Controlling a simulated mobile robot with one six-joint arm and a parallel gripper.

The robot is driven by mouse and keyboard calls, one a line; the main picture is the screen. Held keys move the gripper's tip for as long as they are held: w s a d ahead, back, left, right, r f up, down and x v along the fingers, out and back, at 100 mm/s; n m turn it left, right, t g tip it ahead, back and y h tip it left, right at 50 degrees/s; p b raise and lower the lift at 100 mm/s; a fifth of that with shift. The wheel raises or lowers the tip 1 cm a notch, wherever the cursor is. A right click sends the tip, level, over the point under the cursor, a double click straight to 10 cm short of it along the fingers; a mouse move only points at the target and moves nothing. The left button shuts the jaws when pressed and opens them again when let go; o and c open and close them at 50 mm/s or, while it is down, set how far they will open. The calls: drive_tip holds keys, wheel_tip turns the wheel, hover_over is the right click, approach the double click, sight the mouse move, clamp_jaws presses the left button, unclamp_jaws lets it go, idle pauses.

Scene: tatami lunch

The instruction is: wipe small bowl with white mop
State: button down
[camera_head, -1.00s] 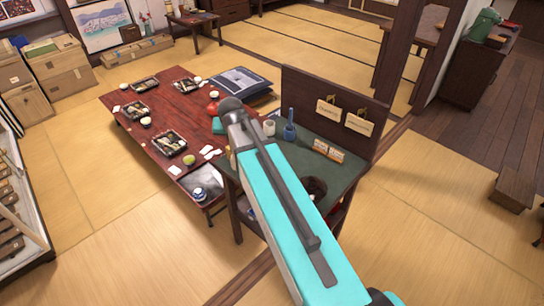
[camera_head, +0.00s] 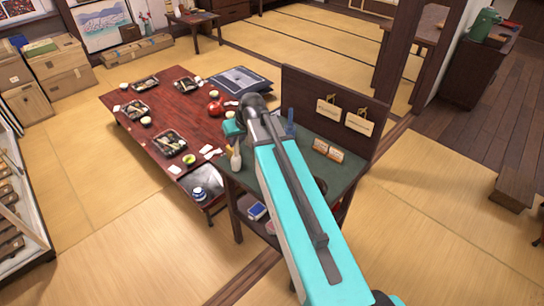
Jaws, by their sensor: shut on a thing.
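My turquoise and grey arm reaches from the bottom right up over the green-topped stand. My gripper itself cannot be made out; the arm's far end hides what lies behind it. A small teal part shows just left of the arm's end joint. A slim white thing (camera_head: 236,159) stands out beside the arm at the stand's left edge; I cannot tell whether it is the white mop. A dark round bowl-like thing (camera_head: 321,185) on the stand is partly hidden by my arm. Small light-green bowls, one at the near end (camera_head: 189,158), sit on the low red table.
The low red table (camera_head: 180,98) holds several dark food trays (camera_head: 169,143) and a red round pot (camera_head: 215,108). The green-topped stand (camera_head: 345,175) has a tall dark back panel (camera_head: 320,82), small orange-white boxes (camera_head: 328,150) and a blue holder (camera_head: 290,122).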

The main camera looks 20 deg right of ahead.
drive_tip(key=shift+d+n+g+y+b, duration=0.1)
drive_tip(key=shift+n+g+y+b, duration=0.4)
drive_tip(key=shift+n, duration=0.9)
drive_tip(key=shift+d+n+g+y+b, duration=0.15)
drive_tip(key=shift+n+y, duration=0.55)
drive_tip(key=shift+n, duration=0.7)
drive_tip(key=shift+s+a+n, duration=0.1)
drive_tip(key=shift+s+n, duration=0.05)
drive_tip(key=shift+n, duration=0.25)
drive_tip(key=shift+s+m, duration=0.1)
drive_tip(key=shift+m, duration=0.2)
drive_tip(key=shift+m+t+h, duration=0.25)
drive_tip(key=shift+m+h, duration=0.05)
drive_tip(key=shift+m, duration=0.6)
drive_tip(key=shift+w+m+t+h+p, duration=0.2)
drive_tip(key=shift+m+h, duration=0.3)
drive_tip(key=shift+m, duration=0.6)
drive_tip(key=shift+w+m+t+h+p, duration=0.15)
drive_tip(key=shift+m+h, duration=0.35)
drive_tip(key=shift+m, duration=0.6)
drive_tip(key=shift+d+f+m+h, duration=0.1)
drive_tip(key=shift+m+h, duration=0.4)
drive_tip(key=shift+m, duration=0.45)
drive_tip(key=shift+d+m+h, duration=0.1)
drive_tip(key=shift+m+h, duration=0.4)
drive_tip(key=shift+m, duration=0.45)
drive_tip(key=shift+w+d+m+h, duration=0.15)
drive_tip(key=shift+m+h, duration=0.65)
drive_tip(key=shift+m, duration=0.8)
drive_tip(key=shift+n, duration=0.3)
